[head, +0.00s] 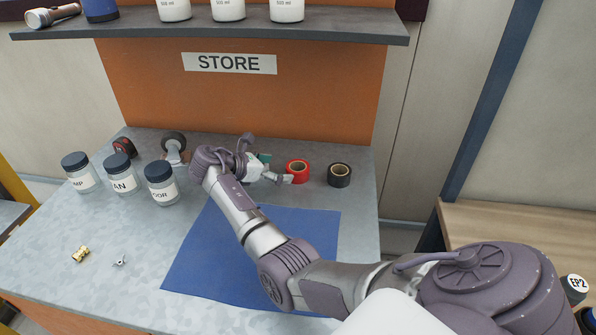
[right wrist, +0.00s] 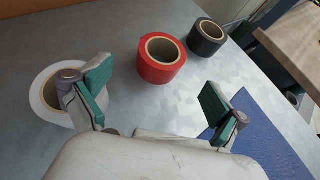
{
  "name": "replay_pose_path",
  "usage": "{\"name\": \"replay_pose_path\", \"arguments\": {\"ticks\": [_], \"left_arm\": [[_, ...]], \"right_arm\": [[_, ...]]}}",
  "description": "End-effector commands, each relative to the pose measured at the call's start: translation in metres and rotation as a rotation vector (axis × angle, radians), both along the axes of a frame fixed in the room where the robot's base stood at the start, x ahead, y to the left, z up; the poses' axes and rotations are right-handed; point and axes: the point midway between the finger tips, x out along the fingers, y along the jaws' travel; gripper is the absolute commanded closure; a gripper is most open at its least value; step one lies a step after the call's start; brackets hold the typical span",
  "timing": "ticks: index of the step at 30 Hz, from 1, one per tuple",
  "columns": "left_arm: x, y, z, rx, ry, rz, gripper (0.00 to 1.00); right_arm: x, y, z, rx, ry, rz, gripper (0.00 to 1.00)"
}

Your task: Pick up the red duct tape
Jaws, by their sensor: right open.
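The red duct tape (head: 297,171) is a red roll with a tan core, lying flat at the back of the grey workbench (head: 130,240). In the right wrist view the red duct tape (right wrist: 161,61) lies beyond my fingertips, roughly between the two finger directions. My right gripper (head: 275,172) is just left of the roll in the head view. In the right wrist view my right gripper (right wrist: 157,92) is open with green-padded fingers and nothing between them. My left gripper is not in view.
A black tape roll (head: 339,175) stands right of the red one. A white roll (right wrist: 48,93) lies beside my left-hand finger. A blue mat (head: 310,240) covers the bench front. Several jars (head: 161,186) stand left. A shelf (head: 230,27) overhangs the back.

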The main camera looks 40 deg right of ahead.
Motion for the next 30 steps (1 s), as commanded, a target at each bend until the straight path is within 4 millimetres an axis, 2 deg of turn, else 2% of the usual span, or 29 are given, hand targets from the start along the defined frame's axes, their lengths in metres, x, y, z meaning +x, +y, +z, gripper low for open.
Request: {"name": "replay_pose_path", "arguments": {"ticks": [7, 16, 25, 30], "left_arm": [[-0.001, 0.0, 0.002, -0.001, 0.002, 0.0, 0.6], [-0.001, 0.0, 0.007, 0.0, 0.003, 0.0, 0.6], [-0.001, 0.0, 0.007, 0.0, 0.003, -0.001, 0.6], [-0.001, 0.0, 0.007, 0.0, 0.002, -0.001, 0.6]], "right_arm": [[-0.003, -0.017, -0.008, 0.0, 0.001, 0.0, 0.02], [-0.008, -0.054, -0.026, -0.001, 0.001, 0.0, 0.02], [-0.008, -0.057, -0.029, 0.0, 0.0, 0.001, 0.02], [-0.008, -0.057, -0.029, 0.0, 0.0, 0.001, 0.3]]}}
